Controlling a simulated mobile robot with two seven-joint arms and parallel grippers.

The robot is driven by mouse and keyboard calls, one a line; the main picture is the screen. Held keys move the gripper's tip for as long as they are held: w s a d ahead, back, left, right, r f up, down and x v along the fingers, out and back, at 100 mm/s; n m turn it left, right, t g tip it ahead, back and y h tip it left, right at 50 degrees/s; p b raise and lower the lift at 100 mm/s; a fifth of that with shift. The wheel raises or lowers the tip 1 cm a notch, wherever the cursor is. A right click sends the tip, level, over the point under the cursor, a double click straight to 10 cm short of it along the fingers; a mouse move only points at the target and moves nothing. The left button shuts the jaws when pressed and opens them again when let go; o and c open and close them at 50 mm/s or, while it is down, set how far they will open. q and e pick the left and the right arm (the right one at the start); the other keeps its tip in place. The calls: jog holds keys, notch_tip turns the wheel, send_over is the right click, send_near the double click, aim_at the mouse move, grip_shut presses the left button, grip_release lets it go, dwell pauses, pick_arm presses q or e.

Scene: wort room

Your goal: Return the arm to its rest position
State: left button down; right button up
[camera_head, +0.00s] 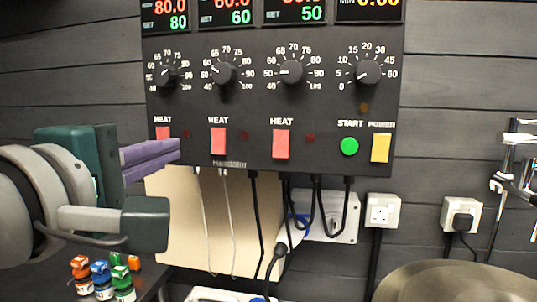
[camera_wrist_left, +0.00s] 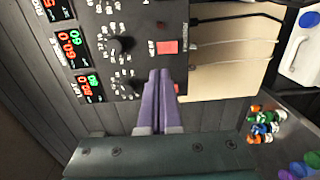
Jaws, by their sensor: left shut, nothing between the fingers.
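My left gripper (camera_head: 177,147) comes in from the left in the head view, its purple fingers pressed together with nothing between them. The fingertips overlap the lower left of the black control panel (camera_head: 250,115), close to the leftmost red heat switch (camera_head: 163,133); I cannot tell whether they touch it. In the left wrist view the shut fingers (camera_wrist_left: 160,75) point at the panel (camera_wrist_left: 110,20), which appears turned on its side. The arm is raised in front of the panel. My right gripper does not show.
Several small bottles with coloured caps (camera_head: 103,276) stand on a dark surface at lower left. Cables hang below the panel to sockets (camera_head: 382,210) on the grey plank wall. A round metal lid (camera_head: 455,285) is at lower right. A green start button (camera_head: 349,147) and yellow power switch (camera_head: 381,147) show.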

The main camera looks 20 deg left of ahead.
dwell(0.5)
pick_arm(q)
jog(key=s+d+f+m+g+h, duration=0.2)
jog(key=s+d+f+m+g, duration=0.3)
jog(key=s+f+m, duration=0.45)
jog(key=s+d+f+m+g+h, duration=0.2)
jog(key=s+f+m+g, duration=0.55)
jog(key=f+m, duration=0.4)
notch_tip(320, 180, up, 22)
jog(key=s+m+g+p, duration=0.1)
jog(key=p, duration=2.2)
jog(key=shift+s+r+m+p, duration=0.2)
jog(key=shift+s+m+p, duration=0.1)
jog(key=shift+s+p, duration=0.1)
jog(key=shift+d, duration=0.1)
